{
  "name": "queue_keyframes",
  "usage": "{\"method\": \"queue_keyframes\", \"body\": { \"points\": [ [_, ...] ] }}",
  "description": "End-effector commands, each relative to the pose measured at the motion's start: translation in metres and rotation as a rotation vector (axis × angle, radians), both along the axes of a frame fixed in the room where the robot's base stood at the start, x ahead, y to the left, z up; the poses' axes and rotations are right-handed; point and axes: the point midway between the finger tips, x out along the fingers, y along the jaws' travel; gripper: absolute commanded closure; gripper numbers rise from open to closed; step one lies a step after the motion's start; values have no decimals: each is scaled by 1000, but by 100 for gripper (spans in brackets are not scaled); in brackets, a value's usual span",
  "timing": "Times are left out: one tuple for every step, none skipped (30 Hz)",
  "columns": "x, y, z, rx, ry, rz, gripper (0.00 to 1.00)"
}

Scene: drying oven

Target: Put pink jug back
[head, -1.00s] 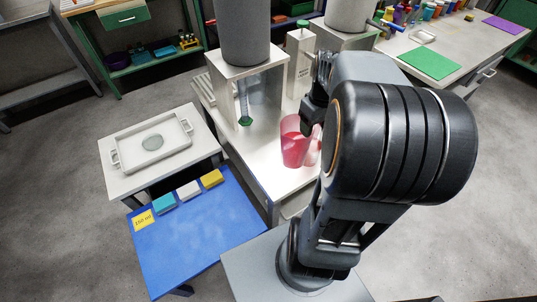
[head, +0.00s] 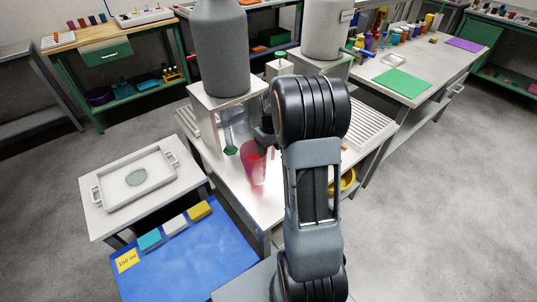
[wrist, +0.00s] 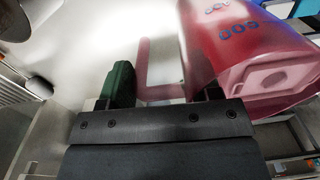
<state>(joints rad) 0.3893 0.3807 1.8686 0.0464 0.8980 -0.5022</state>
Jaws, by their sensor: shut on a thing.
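The pink translucent jug (head: 252,168) is over the front part of the white bench (head: 222,176). A blurred pink reflection shows on the bench top below it, so it seems to be a little above the surface. In the wrist view the jug (wrist: 250,45) fills the upper right, with blue markings on its wall and its pale base in sight. My gripper (head: 264,138) is shut on the jug's handle, at the jug's upper right in the head view. The wrist view shows the handle (wrist: 146,65) between my fingers. The jug's inside is hidden.
A grey cylinder (head: 222,45) on a white stand is behind the jug, with a green-based piece (head: 231,151) beneath. A low table with a white tray (head: 135,180) is at left. A blue table (head: 190,262) with a yellow "150 ml" label (head: 127,261) is in front. Grey floor is open at right.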

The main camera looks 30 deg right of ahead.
Motion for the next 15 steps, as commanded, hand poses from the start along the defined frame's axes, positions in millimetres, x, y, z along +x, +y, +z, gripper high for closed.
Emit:
{"method": "queue_keyframes", "body": {
  "points": [
    [1,0,0,-1,-2,0,92],
    [2,0,-1,-1,-2,0,92],
    [3,0,-2,-1,-2,0,92],
    [4,0,-4,0,-2,0,92],
    [6,1,-6,0,-1,0,92],
    [7,1,-10,0,0,0,92],
    [6,1,-14,0,0,0,92],
    [6,1,-18,0,0,0,92],
    [6,1,-23,1,1,0,92],
    [6,1,-28,1,1,0,92],
    [6,1,-31,1,1,0,92],
    [6,1,-34,1,0,0,92],
    [6,1,-36,0,-1,0,92],
    [6,1,-37,-1,-2,0,92],
    [6,1,-37,-1,-2,0,92]
  ]
}}
